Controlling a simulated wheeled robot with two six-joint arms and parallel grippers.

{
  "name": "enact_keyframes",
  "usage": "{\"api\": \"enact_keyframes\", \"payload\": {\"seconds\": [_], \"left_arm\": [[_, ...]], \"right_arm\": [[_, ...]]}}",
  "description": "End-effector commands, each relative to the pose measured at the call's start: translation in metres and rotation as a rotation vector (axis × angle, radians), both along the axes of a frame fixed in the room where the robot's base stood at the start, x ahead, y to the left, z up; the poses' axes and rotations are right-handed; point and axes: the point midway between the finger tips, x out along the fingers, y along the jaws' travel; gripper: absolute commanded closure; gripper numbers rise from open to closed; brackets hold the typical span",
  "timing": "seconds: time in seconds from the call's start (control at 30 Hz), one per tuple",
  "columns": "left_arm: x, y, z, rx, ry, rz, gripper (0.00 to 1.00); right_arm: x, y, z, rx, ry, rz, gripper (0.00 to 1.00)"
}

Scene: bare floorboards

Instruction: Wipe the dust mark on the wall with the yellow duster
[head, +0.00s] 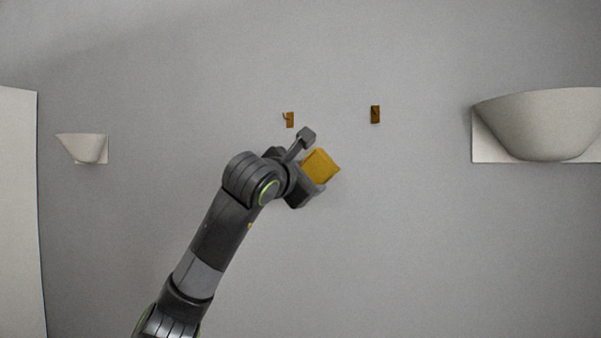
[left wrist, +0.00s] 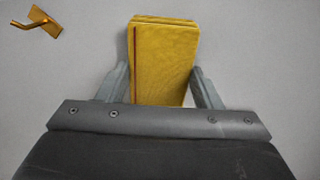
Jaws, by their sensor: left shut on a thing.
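The yellow duster (head: 322,166) is a block held in my left gripper (head: 308,178), in front of the grey wall. In the left wrist view the duster (left wrist: 163,60) stands out between the two fingers of my left gripper (left wrist: 160,90), which are shut on it. Its far end is at or close to the wall; I cannot tell whether it touches. No dust mark shows clearly on the wall (head: 430,230); the duster and arm may hide it. My right gripper is not in view.
Two small brown hooks, a left one (head: 289,119) and a right one (head: 375,114), are fixed to the wall above the duster. A pale wall bowl (head: 545,125) juts out at right, a smaller one (head: 84,147) at left. The wall below right is clear.

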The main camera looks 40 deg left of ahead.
Motion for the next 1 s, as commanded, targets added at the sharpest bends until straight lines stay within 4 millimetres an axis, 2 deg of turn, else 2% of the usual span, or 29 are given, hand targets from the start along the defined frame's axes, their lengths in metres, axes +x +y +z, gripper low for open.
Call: {"api": "enact_keyframes", "payload": {"seconds": [0.27,0.43,0.73,1.0], "left_arm": [[0.0,0.0,-0.021,0.0,0.0,0.0,0.59],[-0.002,0.006,-0.021,0.001,0.0,0.002,0.59],[-0.009,0.032,-0.021,0.001,0.0,0.004,0.59],[-0.011,0.041,-0.02,0.0,0.0,0.003,0.59]], "right_arm": [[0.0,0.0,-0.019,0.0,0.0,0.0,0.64],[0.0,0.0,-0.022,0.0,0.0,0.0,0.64],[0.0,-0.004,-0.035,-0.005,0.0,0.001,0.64],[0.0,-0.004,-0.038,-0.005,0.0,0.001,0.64]]}}
